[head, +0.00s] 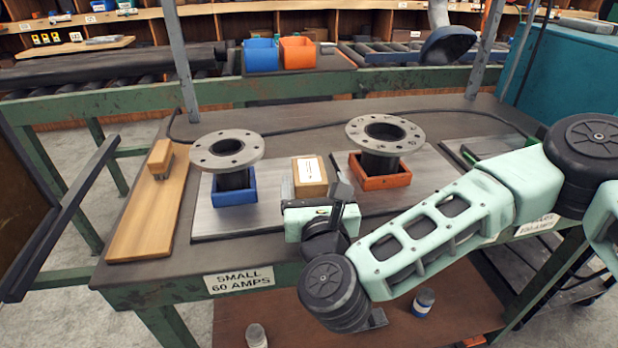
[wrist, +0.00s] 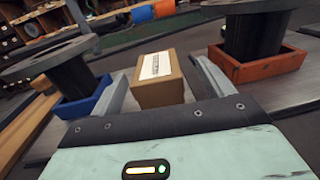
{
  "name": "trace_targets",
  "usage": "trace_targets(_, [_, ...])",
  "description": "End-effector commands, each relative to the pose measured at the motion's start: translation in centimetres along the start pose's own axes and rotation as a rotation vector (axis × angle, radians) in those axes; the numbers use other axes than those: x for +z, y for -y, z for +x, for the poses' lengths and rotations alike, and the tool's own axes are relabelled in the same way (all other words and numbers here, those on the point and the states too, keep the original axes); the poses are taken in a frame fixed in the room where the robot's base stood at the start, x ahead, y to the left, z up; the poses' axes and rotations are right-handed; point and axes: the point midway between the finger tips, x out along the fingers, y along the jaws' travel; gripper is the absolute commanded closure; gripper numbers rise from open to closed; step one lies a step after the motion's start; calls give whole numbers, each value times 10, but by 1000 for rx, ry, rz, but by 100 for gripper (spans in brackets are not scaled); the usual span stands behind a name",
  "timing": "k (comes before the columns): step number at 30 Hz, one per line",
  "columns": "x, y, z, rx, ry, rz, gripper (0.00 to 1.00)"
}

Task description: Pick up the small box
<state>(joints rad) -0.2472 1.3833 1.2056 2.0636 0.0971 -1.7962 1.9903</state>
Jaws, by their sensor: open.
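The small box (head: 310,177) is a brown carton with a white label on top. It sits on the grey plate on the bench, between the blue tray and the orange tray. In the wrist view the small box (wrist: 158,82) stands upright just ahead of the fingers, roughly between them. My gripper (head: 315,190) is at the near side of the box in the head view. In the wrist view my gripper (wrist: 157,82) is open, with one finger to the left of the box and one to the right. I cannot tell whether either finger touches it.
A flanged pipe (head: 227,150) stands in the blue tray (head: 235,197) on the left. Another flanged pipe (head: 385,135) stands in the orange tray (head: 381,181) on the right. A wooden board (head: 146,215) lies at the left. The grey plate (head: 265,222) is bare in front.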

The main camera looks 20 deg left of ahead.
Motion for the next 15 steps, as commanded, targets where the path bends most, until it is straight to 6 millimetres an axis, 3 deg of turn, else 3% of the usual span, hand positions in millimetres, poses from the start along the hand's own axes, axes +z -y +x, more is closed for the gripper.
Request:
trace_targets(10, [3, -5, 42, -1, 0, 0, 20])
trace_targets(15, [2, -5, 53, 1, 0, 0, 20])
